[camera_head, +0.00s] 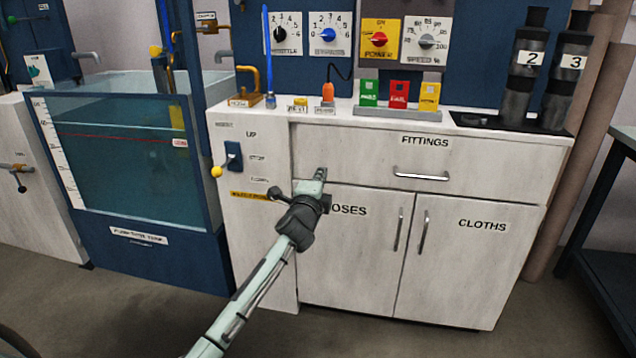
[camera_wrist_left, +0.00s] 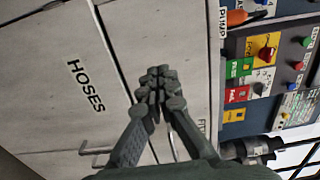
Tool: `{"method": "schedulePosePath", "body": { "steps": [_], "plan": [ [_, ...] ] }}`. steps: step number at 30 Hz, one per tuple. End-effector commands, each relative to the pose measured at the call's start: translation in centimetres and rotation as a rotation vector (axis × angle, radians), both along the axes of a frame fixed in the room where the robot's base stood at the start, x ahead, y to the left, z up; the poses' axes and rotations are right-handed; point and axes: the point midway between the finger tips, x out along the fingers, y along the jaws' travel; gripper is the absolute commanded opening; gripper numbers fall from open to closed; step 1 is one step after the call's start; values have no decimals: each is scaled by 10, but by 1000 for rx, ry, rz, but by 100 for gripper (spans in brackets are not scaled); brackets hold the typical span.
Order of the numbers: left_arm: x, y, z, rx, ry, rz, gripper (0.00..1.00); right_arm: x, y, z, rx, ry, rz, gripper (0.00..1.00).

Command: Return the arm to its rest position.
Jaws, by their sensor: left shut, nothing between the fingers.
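My left arm (camera_head: 262,282) reaches in from the bottom of the head view, stretched out in front of the white cabinet. My left gripper (camera_head: 320,174) is at its far end, in front of the cabinet front near the left end of the FITTINGS drawer (camera_head: 350,150). In the left wrist view the left gripper (camera_wrist_left: 160,82) has its dark fingers together with nothing between them. The HOSES door (camera_wrist_left: 60,60) lies behind it there. Whether the gripper touches the cabinet, I cannot tell. My right gripper is in neither view.
A water tank (camera_head: 120,150) stands left of the cabinet. A yellow-tipped lever (camera_head: 218,171) sticks out near my gripper. Drawer handle (camera_head: 421,176) and CLOTHS door handle (camera_head: 423,232) protrude. Dark canisters (camera_head: 525,75) stand on top at right. The floor (camera_head: 400,340) in front is clear.

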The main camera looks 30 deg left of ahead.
Motion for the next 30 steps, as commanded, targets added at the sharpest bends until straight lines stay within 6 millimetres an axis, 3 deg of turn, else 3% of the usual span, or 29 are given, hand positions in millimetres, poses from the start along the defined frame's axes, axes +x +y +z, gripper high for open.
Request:
{"method": "schedulePosePath", "body": {
  "steps": [6,14,17,20,23,27,30],
  "plan": [
    [-31,-9,0,1,-1,-1,0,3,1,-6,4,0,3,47],
    [-39,-11,0,-1,0,0,0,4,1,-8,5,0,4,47],
    [-46,-11,-13,-42,24,9,0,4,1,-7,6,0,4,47],
    [-68,-13,-48,-162,89,39,0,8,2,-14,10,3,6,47],
    [-108,-17,-102,-350,193,101,0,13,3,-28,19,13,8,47],
    [-185,-30,-177,-635,359,232,0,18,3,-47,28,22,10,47],
    [-247,-44,-222,-814,476,348,0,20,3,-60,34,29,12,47]
  ]
}}
